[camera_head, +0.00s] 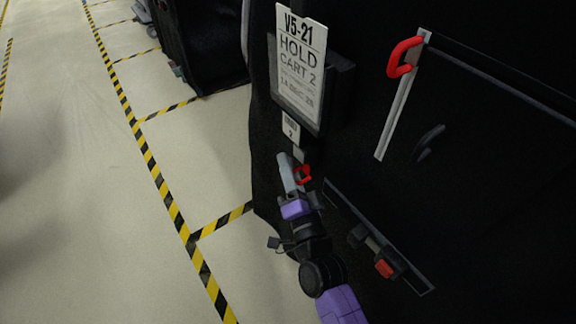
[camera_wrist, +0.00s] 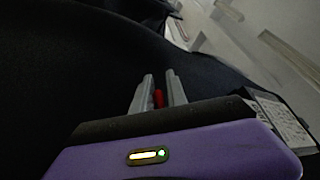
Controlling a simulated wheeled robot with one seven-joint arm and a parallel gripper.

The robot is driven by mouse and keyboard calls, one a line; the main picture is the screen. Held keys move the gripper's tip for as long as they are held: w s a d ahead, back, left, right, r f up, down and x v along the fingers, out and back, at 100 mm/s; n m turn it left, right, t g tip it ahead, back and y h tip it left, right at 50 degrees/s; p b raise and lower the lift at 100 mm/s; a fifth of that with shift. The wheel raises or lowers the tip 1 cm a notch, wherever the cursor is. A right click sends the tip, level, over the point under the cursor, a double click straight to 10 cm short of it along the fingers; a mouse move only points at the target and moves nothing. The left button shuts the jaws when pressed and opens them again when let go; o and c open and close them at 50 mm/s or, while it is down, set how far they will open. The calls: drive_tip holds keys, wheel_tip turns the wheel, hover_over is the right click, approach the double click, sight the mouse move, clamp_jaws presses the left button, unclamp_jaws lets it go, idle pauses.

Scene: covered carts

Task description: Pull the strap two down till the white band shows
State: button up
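Strap two's small label (camera_head: 291,128) hangs below the hold sign on the black covered cart. A short pale grey strap piece (camera_head: 299,155) shows under it, with a red loop (camera_head: 303,175) just below. I cannot make out a distinct white band there. My gripper (camera_head: 289,174) is at the red loop, its grey finger partly in front of it. In the wrist view, my two grey fingers (camera_wrist: 160,88) stand a narrow gap apart, with red (camera_wrist: 158,98) between them. Whether they press on it is unclear.
The sign (camera_head: 300,65) reads V5-21 HOLD CART 2. Another red loop (camera_head: 403,57) hangs on a pale strip (camera_head: 394,115) at upper right. A latch with a red part (camera_head: 385,268) sits low on the cart. Open floor (camera_head: 70,190) with striped tape lies left.

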clamp_jaws()
idle(1.4)
